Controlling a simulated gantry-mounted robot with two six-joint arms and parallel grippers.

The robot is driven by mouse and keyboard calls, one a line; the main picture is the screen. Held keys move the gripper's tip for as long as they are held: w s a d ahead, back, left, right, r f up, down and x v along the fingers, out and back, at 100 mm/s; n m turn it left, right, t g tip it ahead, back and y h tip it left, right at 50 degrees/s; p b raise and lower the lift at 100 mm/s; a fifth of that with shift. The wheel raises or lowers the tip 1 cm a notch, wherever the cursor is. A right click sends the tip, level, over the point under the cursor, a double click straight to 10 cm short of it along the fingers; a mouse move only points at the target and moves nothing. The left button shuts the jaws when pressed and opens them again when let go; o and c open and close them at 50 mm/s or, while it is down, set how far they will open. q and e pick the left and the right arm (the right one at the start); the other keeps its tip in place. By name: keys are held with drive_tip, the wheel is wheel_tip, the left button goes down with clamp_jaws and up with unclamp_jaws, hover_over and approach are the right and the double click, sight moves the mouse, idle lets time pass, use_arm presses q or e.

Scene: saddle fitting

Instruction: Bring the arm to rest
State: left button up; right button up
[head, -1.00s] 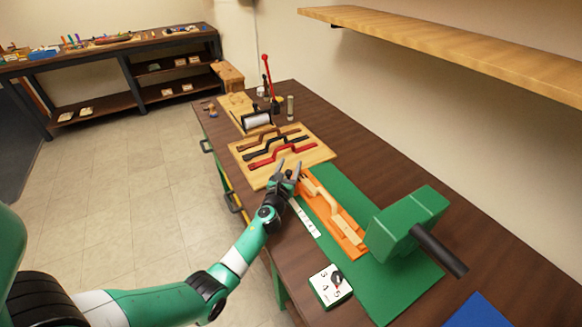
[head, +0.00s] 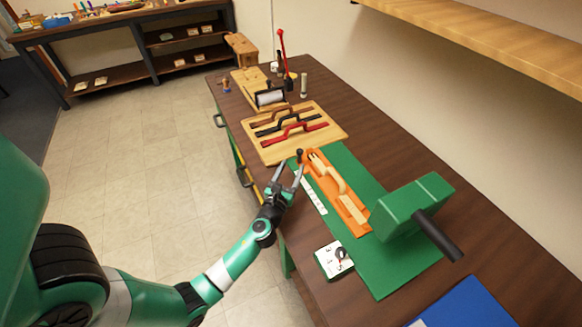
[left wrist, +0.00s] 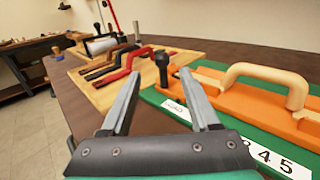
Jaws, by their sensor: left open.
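My left arm comes in from the left, and its gripper (head: 289,177) is open and empty over the near left edge of the bench. In the left wrist view the two fingers (left wrist: 160,98) stand apart with nothing between them. The orange fixture (head: 340,197) with a light wooden handle piece (head: 333,177) on it lies just right of the gripper on the green mat (head: 385,280), apart from the fingers. The fixture also shows in the left wrist view (left wrist: 240,100), at the right. My right gripper is not in view.
A wooden board (head: 270,148) carries brown, black and red handles beyond the gripper. A green block-like tool (head: 410,205) with a black handle stands right of the fixture. The floor (head: 150,180) left of the bench is clear.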

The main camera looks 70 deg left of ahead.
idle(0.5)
use_arm(q)
drive_tip(key=w+d+r+n+t, duration=0.1)
drive_tip(key=w+d+r+t, duration=0.2)
drive_tip(key=r, duration=0.4)
drive_tip(key=w+d+r+t, duration=0.1)
drive_tip(key=w+d+r, duration=0.35)
drive_tip(key=r, duration=0.35)
drive_tip(key=w+d+r+n+t, duration=0.1)
drive_tip(key=w+d+r+t, duration=0.15)
drive_tip(key=w+r, duration=0.35)
drive_tip(key=s+d+r+n+t+h, duration=0.15)
drive_tip(key=d+r+n, duration=0.35)
drive_tip(key=r, duration=0.6)
drive_tip(key=s+d+r+n+t, duration=0.1)
drive_tip(key=d+r+n+t, duration=0.3)
drive_tip(key=r, duration=0.6)
drive_tip(key=s+d+r+n+t+h, duration=0.2)
drive_tip(key=s+d+r+n+h, duration=0.3)
drive_tip(key=d+r+n+h, duration=0.15)
drive_tip(key=s+d+r+n+t+h, duration=0.35)
drive_tip(key=d+r+n+h, duration=0.25)
drive_tip(key=d+h, duration=0.2)
wheel_tip(320, 180, up, 26)
drive_tip(key=n+p, duration=0.1)
drive_tip(key=p, duration=2.5)
drive_tip(key=shift+d+r+g+p, duration=0.2)
drive_tip(key=shift+g+p, duration=0.1)
drive_tip(key=shift+g, duration=0.15)
